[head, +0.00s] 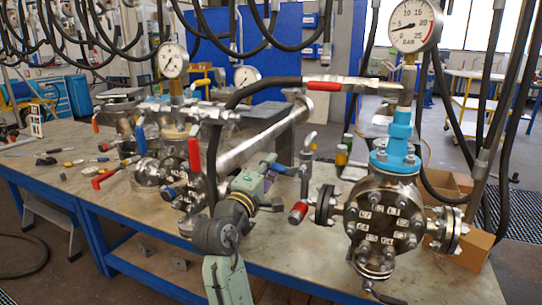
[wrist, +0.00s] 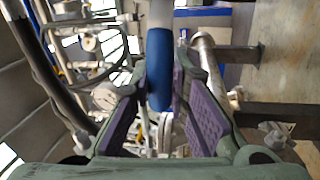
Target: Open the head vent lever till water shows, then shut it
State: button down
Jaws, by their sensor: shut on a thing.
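A blue lever (head: 281,170) reaches left from a small upright valve with a bent spout (head: 307,150), left of the right-hand vessel (head: 383,225). My gripper (head: 266,166) is at the lever's left end and shut on it. In the wrist view the blue lever (wrist: 159,68) lies between the purple finger pads of my gripper (wrist: 160,100). The fingers hide part of the lever in the head view. I see no water at the spout, though it is small in the picture.
A red lever (head: 325,86) sits by the gauge (head: 412,25) above the right vessel. A black hose (head: 240,92) arches above my gripper. More flanged vessels (head: 150,172) stand left on the bench (head: 60,160). Cardboard boxes (head: 476,243) are at right.

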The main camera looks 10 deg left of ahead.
jog(key=shift+f+n, duration=0.4)
jog(key=shift+n, duration=0.3)
jog(key=shift+f, duration=0.1)
jog(key=c, duration=1.5)
grip_release()
jog(key=shift+p, duration=0.3)
jog(key=shift+s, duration=0.1)
jog(key=v, duration=1.2)
jog(key=shift+d, duration=0.15)
